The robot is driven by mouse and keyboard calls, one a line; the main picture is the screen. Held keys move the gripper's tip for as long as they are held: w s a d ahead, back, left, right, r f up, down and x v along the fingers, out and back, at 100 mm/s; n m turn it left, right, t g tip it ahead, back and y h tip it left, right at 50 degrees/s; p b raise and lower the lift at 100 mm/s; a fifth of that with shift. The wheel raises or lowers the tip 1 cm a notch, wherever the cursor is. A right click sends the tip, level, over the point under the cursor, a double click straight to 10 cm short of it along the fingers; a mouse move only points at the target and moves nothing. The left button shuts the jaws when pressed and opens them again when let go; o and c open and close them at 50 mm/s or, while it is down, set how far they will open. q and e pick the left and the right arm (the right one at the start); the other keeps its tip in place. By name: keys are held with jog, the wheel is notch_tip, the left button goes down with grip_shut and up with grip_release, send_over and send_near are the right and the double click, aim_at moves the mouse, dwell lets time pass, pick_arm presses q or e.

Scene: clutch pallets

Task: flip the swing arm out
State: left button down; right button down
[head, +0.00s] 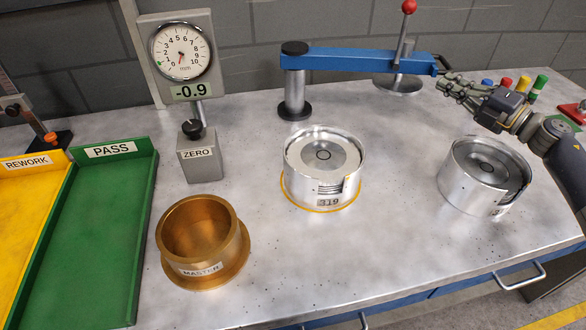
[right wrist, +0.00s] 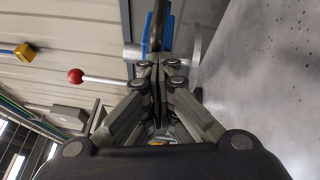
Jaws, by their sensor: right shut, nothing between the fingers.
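The blue swing arm (head: 350,61) is mounted on a dark-capped metal post (head: 295,85) and reaches right across the back of the table. Its right end has a dark hook-like piece (head: 442,66). A rod with a red ball (head: 409,6) stands by that end. My right gripper (head: 445,84) is shut and empty, its fingertips beside the arm's right end. In the right wrist view the shut fingers (right wrist: 159,72) point at the blue arm (right wrist: 147,32) and a dark piece beside it; I cannot tell whether they touch. My left gripper is not in view.
A metal clutch part marked 319 (head: 319,170) sits in an orange ring; another (head: 483,178) stands right. A dial gauge (head: 181,51) reads -0.9 above the ZERO block (head: 198,158). The brass MASTER ring (head: 201,240) and green PASS tray (head: 110,230) are left.

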jog(key=shift+w+d+r+t, duration=0.2)
jog(key=shift+d+r+t, duration=0.1)
jog(key=shift+d+r, duration=0.4)
jog(key=shift+s+d+f+h, duration=0.1)
jog(key=shift+s+f+h, duration=0.15)
jog(key=shift+f+h, duration=0.05)
jog(key=v, duration=1.1)
jog(key=shift+s+a+f, duration=0.25)
jog(key=shift+a+f, duration=0.05)
jog(key=shift+a, duration=0.05)
jog(key=shift+s+f+g, duration=0.1)
jog(key=shift+g, duration=0.3)
